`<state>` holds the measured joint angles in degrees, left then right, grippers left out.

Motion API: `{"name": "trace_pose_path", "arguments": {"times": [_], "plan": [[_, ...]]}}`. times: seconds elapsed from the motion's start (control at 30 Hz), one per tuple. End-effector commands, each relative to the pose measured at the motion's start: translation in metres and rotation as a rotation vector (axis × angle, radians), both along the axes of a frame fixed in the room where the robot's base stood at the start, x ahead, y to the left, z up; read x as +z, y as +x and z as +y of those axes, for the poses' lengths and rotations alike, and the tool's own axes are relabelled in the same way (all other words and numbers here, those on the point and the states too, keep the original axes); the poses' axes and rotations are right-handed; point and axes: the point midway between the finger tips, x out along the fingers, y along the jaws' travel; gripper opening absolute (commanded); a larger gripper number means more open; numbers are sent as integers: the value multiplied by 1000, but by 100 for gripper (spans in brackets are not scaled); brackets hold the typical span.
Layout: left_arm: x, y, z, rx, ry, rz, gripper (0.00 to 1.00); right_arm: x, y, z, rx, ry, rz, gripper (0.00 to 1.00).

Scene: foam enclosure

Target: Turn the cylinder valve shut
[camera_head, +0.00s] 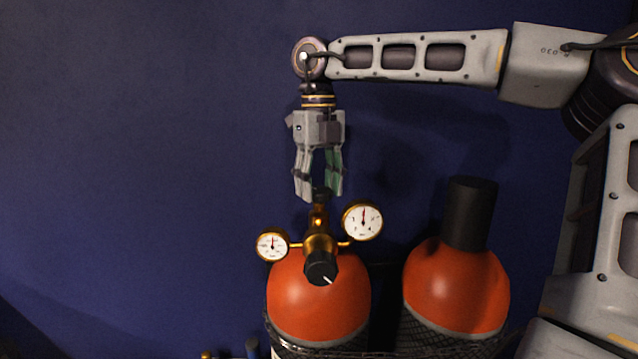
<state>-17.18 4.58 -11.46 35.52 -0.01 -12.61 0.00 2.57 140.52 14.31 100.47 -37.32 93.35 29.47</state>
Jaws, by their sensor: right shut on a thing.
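The left of two orange gas cylinders (318,300) carries a brass regulator (317,242) with two round gauges and a black knob (321,268) with a white mark at its front. The dark cylinder valve handle (321,194) sits at the top of the brass body, partly hidden by the fingers. My right gripper (319,192) points down from above and is shut on the valve handle, with its fingertips on either side of it. My left gripper is not in view.
The left gauge (272,246) and right gauge (362,221) flank the valve closely. A second orange cylinder (455,288) with a tall black cap (470,213) stands to the right. Black netting wraps both cylinders. A dark blue wall (130,170) lies behind; the left side is clear.

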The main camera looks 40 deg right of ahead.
Motion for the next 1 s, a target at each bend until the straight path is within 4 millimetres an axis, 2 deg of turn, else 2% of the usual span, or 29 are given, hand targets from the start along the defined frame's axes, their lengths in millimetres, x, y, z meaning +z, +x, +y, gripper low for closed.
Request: {"name": "trace_pose_path", "arguments": {"times": [0.6,1.0], "plan": [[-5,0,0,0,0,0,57,1,1,0,-545,0,-4,23],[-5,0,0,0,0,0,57,1,1,0,-841,1,-3,23]]}}
